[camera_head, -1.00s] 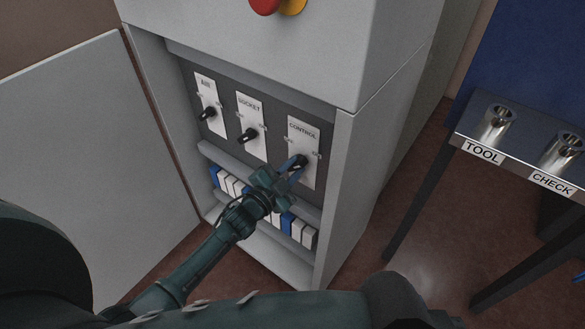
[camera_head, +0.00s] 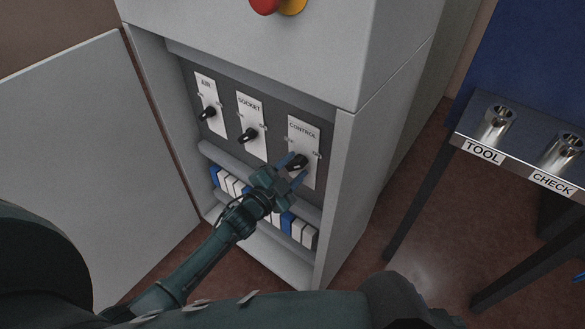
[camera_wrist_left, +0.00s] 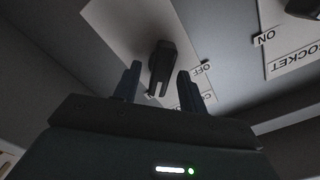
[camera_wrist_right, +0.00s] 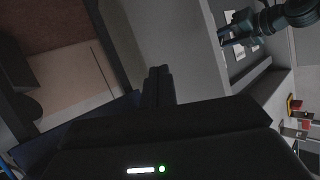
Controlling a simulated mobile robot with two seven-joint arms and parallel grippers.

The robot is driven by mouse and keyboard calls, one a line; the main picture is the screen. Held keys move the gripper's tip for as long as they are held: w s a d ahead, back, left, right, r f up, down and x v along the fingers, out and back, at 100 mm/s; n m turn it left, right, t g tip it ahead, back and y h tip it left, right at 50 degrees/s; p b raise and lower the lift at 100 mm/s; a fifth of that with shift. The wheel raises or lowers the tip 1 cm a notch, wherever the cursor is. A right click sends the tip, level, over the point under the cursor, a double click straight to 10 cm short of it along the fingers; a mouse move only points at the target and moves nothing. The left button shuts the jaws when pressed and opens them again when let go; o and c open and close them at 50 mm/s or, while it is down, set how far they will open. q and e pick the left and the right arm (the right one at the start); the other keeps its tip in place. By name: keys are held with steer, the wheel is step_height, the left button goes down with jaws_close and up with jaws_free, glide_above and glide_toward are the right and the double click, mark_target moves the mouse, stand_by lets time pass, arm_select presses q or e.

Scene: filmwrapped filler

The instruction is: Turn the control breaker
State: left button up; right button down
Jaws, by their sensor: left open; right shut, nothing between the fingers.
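The CONTROL breaker is a white plate (camera_head: 303,133) with a black knob (camera_head: 297,163), rightmost of three in the open grey cabinet. The knob also shows in the left wrist view (camera_wrist_left: 161,68). My left gripper (camera_head: 292,168) is open, its fingertips on either side of the knob, with gaps visible in the left wrist view (camera_wrist_left: 158,85). In that view the knob points towards the gripper and an OFF label (camera_wrist_left: 200,70) lies beside it. My right gripper (camera_wrist_right: 158,85) is shut and empty, away from the panel.
The SOCKET knob (camera_head: 247,135) and AIR knob (camera_head: 207,113) sit to the left. A row of blue and white blocks (camera_head: 232,186) lies below. The cabinet door (camera_head: 90,150) stands open at left. A metal table (camera_head: 520,160) with TOOL and CHECK cups stands at right.

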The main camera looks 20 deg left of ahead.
arm_select(q)
steer(key=v, duration=1.3)
steer(key=shift+p, duration=0.45)
arm_select(e)
steer(key=shift+w+a+f, duration=0.1)
steer(key=shift+a, duration=0.15)
arm_select(q)
steer(key=shift+s, duration=0.1)
